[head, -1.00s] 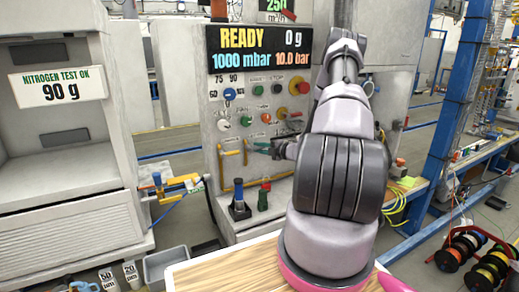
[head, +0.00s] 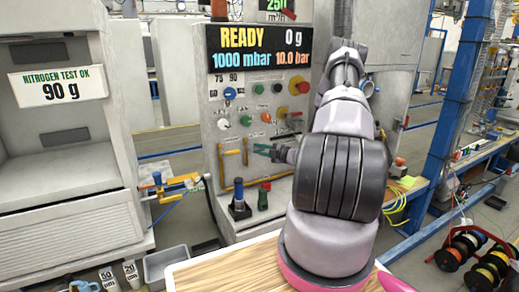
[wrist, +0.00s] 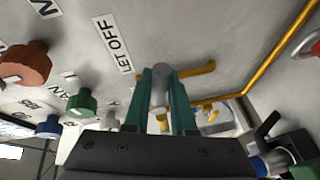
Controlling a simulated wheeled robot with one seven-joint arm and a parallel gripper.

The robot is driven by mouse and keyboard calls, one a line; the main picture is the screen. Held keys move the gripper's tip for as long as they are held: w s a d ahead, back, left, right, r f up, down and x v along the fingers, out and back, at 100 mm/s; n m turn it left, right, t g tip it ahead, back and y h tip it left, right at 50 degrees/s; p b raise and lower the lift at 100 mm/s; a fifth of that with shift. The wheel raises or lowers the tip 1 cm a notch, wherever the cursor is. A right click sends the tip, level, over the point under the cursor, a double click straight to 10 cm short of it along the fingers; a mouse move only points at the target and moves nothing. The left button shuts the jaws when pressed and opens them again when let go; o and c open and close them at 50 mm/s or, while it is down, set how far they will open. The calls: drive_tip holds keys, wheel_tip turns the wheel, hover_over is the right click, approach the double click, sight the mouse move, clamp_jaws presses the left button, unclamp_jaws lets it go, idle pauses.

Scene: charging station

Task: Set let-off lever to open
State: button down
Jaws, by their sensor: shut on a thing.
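The let-off lever (wrist: 201,70) is a short yellow handle on a grey round hub (wrist: 161,71). In the wrist view it is beside the LET OFF label (wrist: 111,43) on the light grey panel, and its yellow arm points right. My gripper (wrist: 166,82) has teal fingers, shut on the lever near its hub. The fingers partly hide the hub and the handle's base. In the head view my gripper (head: 256,149) reaches the panel from the right, low among the controls. The lever is too small there to make out clearly.
A green knob (wrist: 82,105), a red-brown knob (wrist: 24,64) and a blue knob (wrist: 48,127) stick out near the gripper. A yellow pipe (wrist: 287,45) runs along the panel. Blue and red-green fittings stand on the ledge below. The panel display (head: 258,48) reads READY.

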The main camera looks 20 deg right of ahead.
drive_tip(key=shift+a+f+m+t+y, duration=0.1)
drive_tip(key=shift+f+m+t+y, duration=0.45)
drive_tip(key=shift+m, duration=0.65)
drive_tip(key=shift+s+a+f+m+t+h, duration=0.1)
drive_tip(key=shift+a+f+m+t+h, duration=0.65)
drive_tip(key=shift+m, duration=1.4)
drive_tip(key=shift+w+a+f+m+t, duration=0.15)
drive_tip(key=shift+a+m+t, duration=0.3)
drive_tip(key=shift+m+t, duration=1.15)
drive_tip(key=shift+s+a+f+m+t+h, duration=0.15)
drive_tip(key=shift+a+f+m+t+h, duration=0.3)
drive_tip(key=shift+m, duration=2.3)
drive_tip(key=shift+a, duration=0.15)
drive_tip(key=c, duration=0.8)
unclamp_jaws()
drive_tip(key=shift+o, duration=0.2)
drive_tip(key=v, duration=1)
drive_tip(key=shift+s, duration=0.4)
